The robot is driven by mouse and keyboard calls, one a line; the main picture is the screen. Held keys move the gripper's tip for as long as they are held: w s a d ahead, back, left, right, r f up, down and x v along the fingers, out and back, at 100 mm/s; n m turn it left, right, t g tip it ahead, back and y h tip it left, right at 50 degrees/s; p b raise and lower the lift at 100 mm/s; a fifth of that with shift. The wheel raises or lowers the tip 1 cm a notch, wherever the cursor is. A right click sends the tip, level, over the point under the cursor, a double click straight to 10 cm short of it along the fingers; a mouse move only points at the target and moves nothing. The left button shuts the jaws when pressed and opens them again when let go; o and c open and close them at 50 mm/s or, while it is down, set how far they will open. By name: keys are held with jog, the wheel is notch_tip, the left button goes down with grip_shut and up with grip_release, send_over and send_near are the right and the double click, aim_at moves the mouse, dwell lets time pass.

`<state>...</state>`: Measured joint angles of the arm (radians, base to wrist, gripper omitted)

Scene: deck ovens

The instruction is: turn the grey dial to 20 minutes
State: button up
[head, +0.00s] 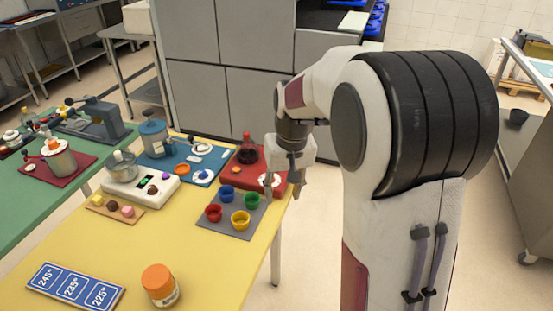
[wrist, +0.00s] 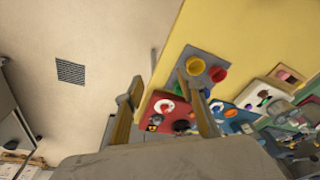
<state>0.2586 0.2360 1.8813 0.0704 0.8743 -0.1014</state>
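My gripper (head: 285,184) hangs at the right edge of the yellow table, by the red board (head: 246,174). In the wrist view its two fingers (wrist: 160,77) are spread apart with nothing between them. A pale round disc (head: 270,180) with a red mark lies on the red board, close to my gripper in the head view; it also shows in the wrist view (wrist: 165,107). A small round knob (head: 202,174) sits on the blue board (head: 179,170). I cannot tell which of these is the grey dial; no minute marks are readable.
A grey tray (head: 226,222) with coloured cups lies in front of the red board. A white scale (head: 145,187), an orange-lidded jar (head: 160,285) and a blue temperature card (head: 75,287) are on the yellow table (head: 115,245). Its middle is clear. Grey ovens (head: 190,88) stand behind.

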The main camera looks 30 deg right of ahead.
jog(key=shift+n+t, duration=0.5)
jog(key=shift+t, duration=0.4)
jog(key=w+d+f, duration=0.3)
jog(key=w, duration=0.3)
jog(key=w+d+f, duration=0.3)
jog(key=w+d, duration=0.1)
jog(key=w, duration=0.3)
jog(key=w+d+f, duration=0.3)
jog(key=w, duration=0.4)
jog(key=shift+d, duration=0.3)
jog(key=shift+n+t, duration=0.5)
jog(key=shift+n, duration=0.1)
jog(key=w+r, duration=0.3)
jog(key=shift+d+r, duration=0.1)
jog(key=shift+d, duration=0.25)
jog(key=shift+x, duration=3.9)
jog(key=c, duration=1.1)
